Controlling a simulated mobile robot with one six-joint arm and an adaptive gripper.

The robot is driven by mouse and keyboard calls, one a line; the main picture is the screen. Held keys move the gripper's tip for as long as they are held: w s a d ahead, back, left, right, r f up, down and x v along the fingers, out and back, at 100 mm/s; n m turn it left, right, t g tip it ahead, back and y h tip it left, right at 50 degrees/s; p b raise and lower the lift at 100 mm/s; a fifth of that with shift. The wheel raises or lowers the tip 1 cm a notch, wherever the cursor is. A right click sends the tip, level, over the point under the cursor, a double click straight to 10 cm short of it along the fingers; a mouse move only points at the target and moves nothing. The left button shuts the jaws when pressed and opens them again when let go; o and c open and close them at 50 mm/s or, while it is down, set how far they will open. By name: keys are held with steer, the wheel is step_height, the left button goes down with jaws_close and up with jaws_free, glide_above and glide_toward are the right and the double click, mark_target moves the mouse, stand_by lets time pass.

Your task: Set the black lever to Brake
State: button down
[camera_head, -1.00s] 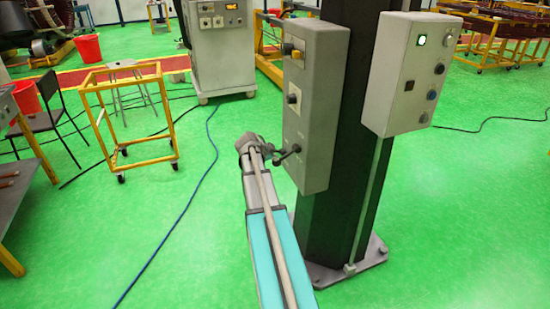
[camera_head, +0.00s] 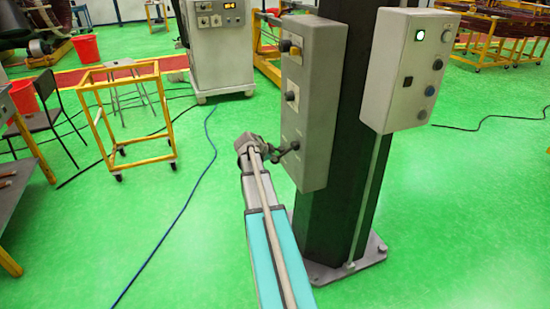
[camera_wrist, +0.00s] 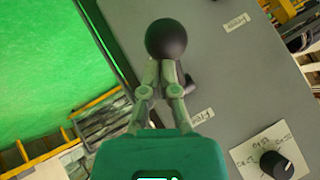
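The black lever (camera_wrist: 166,40) ends in a round ball knob and stands out from the face of a grey control box. In the wrist view the two fingers of my gripper (camera_wrist: 161,75) are drawn close together just below the ball and appear to be shut on the lever. They hide most of its stem. Two small labels sit on the panel, one at the upper right (camera_wrist: 236,22) and one near the lever's base (camera_wrist: 203,115); their words are too blurred to read surely. In the head view my gripper (camera_head: 270,152) is at the lever (camera_head: 290,148), low on the box.
The grey box (camera_head: 310,110) is mounted on a dark column (camera_head: 340,200). A black rotary knob (camera_wrist: 275,164) sits on the same panel near my gripper. A second box (camera_head: 405,75) with a lit lamp hangs at the right. Green floor lies open to the left, with a yellow cart (camera_head: 125,158).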

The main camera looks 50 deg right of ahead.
steer(key=p+v, duration=0.8)
steer(key=v, duration=0.5)
steer(key=shift+s+p, duration=0.35)
steer(key=shift+s, duration=0.05)
steer(key=shift+a, duration=0.1)
steer(key=s+a+n+y+p, duration=0.2)
steer(key=a+n, duration=0.6)
steer(key=a, duration=0.6)
steer(key=s+a+n+y+p, duration=0.2)
steer(key=a+n+y, duration=0.2)
steer(key=a+n, duration=0.5)
steer(key=s+a+n+y+p, duration=0.2)
steer(key=a+n, duration=0.6)
steer(key=a, duration=1.1)
steer(key=shift+s+a+r+n+y+p, duration=0.3)
steer(key=shift+s+r+y, duration=0.05)
steer(key=shift+y, duration=0.35)
